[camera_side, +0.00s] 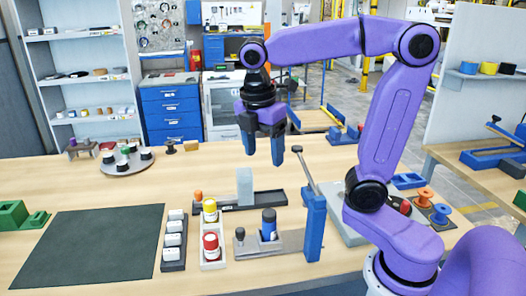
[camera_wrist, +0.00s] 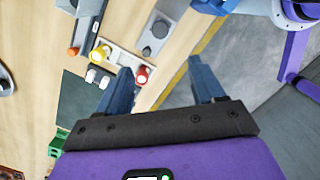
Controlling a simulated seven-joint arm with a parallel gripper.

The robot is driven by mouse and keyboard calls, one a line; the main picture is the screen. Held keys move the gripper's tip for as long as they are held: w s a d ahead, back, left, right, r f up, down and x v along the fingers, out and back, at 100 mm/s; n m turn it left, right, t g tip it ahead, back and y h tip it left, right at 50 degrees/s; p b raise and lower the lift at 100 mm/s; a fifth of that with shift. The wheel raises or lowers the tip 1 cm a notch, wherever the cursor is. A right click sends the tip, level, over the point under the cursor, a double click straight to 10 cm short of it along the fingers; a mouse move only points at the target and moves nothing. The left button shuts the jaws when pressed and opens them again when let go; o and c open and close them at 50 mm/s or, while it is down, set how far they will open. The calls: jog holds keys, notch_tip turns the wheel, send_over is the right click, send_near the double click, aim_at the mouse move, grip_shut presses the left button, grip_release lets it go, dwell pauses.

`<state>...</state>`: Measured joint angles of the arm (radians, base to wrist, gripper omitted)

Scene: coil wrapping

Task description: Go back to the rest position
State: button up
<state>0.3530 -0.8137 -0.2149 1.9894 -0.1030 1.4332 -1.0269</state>
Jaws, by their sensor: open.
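My gripper (camera_side: 264,152) hangs from the purple arm with its two blue fingers pointing down, spread apart. It is open and empty, high above the table (camera_side: 105,188) and apart from every object. In the wrist view the two fingers (camera_wrist: 165,78) are apart with nothing between them. Below it in the side view stand a grey upright block (camera_side: 244,187) on a dark tray and a coil fixture with a dark blue-and-black cylinder (camera_side: 269,224) on a grey base.
A white tray holds a yellow spool (camera_side: 210,210) and a red spool (camera_side: 211,246). A dark rack holds several white pieces (camera_side: 174,239). A blue post with a lever (camera_side: 314,225) rises near the fixture. A dark mat (camera_side: 90,247) lies bare at left; green blocks (camera_side: 17,215) sit beside it.

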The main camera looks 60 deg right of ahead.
jog(key=s+a+f+m+y, duration=0.1)
jog(key=s+f+m, duration=0.1)
jog(key=s+f, duration=0.3)
jog(key=s+a+f+m, duration=0.1)
jog(key=s+f+m, duration=0.1)
jog(key=s+f, duration=0.4)
jog(key=s, duration=0.5)
jog(key=shift+s+f+m+y, duration=0.15)
jog(key=shift+s+m+y, duration=0.15)
jog(key=shift+s+y, duration=0.1)
